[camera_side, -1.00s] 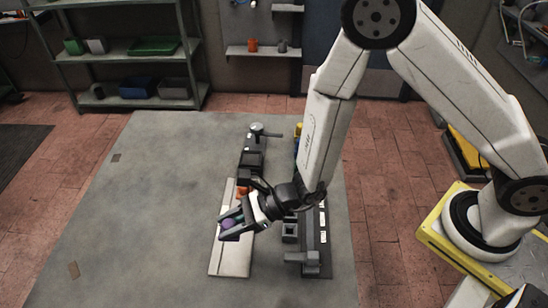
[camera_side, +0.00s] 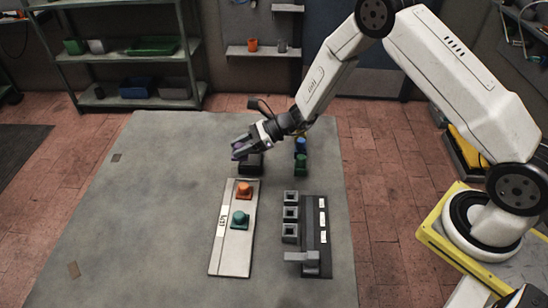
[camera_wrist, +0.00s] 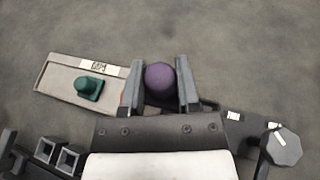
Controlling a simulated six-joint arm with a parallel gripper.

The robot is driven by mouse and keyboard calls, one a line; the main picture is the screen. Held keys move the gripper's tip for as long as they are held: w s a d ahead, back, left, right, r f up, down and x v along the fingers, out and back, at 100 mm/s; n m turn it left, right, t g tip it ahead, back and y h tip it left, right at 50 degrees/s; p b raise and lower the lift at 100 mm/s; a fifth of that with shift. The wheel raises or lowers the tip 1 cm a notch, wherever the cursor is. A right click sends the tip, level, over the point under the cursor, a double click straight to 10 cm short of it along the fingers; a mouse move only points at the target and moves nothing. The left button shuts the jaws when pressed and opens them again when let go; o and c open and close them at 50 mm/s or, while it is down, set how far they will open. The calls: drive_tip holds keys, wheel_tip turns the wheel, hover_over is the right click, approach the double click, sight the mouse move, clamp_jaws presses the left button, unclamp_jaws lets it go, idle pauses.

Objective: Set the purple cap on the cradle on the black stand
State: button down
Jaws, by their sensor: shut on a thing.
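My gripper (camera_side: 241,151) is shut on the purple cap (camera_side: 236,154), in the air near the back of the table. In the wrist view the purple cap (camera_wrist: 160,82) sits between the two fingers (camera_wrist: 159,90). A black stand (camera_side: 250,168) is below and behind my gripper in the side view, mostly hidden by it. In the wrist view part of a black stand (camera_wrist: 248,124) shows to the right, with a white label and a grey faceted knob (camera_wrist: 284,147). I cannot make out the cradle clearly, nor the height of the cap above it.
A pale tray (camera_side: 229,257) holds an orange cap (camera_side: 244,190) and a teal cap (camera_side: 239,219). Right of it a black strip (camera_side: 314,215) has grey square sockets (camera_side: 291,213) and a grey bracket (camera_side: 302,257). Blue and green pieces (camera_side: 300,163) stand behind.

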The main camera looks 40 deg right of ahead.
hover_over(252, 159)
drive_tip(key=shift+a+f, duration=0.1)
drive_tip(key=shift+f, duration=0.15)
drive_tip(key=shift+f, duration=0.1)
drive_tip(key=shift+f, duration=2.3)
drive_tip(key=shift+f, duration=0.45)
drive_tip(key=shift+c, duration=1.2)
unclamp_jaws()
drive_tip(key=shift+v, duration=3.85)
drive_tip(key=shift+s, duration=0.1)
